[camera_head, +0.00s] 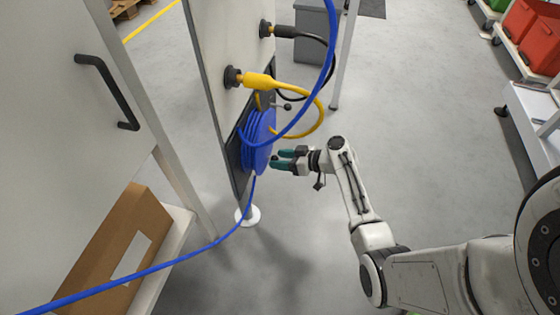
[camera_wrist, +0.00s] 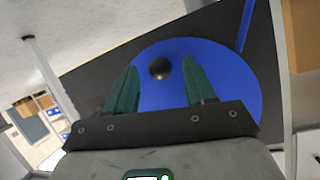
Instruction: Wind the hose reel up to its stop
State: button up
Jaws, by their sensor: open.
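The blue hose reel (camera_head: 262,135) is mounted low on the upright panel, with blue hose coiled on it. Its round blue face (camera_wrist: 225,85) fills the middle of the wrist view. A dark ball knob (camera_wrist: 160,68) stands on that face. My gripper (camera_head: 276,158) is beside the reel's lower right side, its teal fingers pointing left at it. In the wrist view my open fingers (camera_wrist: 160,75) lie one on each side of the knob, with gaps on both sides. I cannot tell whether the fingertips reach around it in depth. A blue hose (camera_head: 165,262) runs from the reel to the lower left.
A yellow plug and cable (camera_head: 262,82) and a black plug (camera_head: 285,31) stick out of the panel above the reel. A small ball-ended lever (camera_head: 287,106) is close above my gripper. A cardboard box (camera_head: 115,240) sits lower left. Floor (camera_head: 430,130) to the right is clear.

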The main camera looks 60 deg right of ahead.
jog(key=shift+w+a+f, duration=0.1)
jog(key=shift+w+f, duration=0.05)
jog(key=shift+w, duration=0.2)
jog(key=shift+c, duration=0.2)
grip_shut()
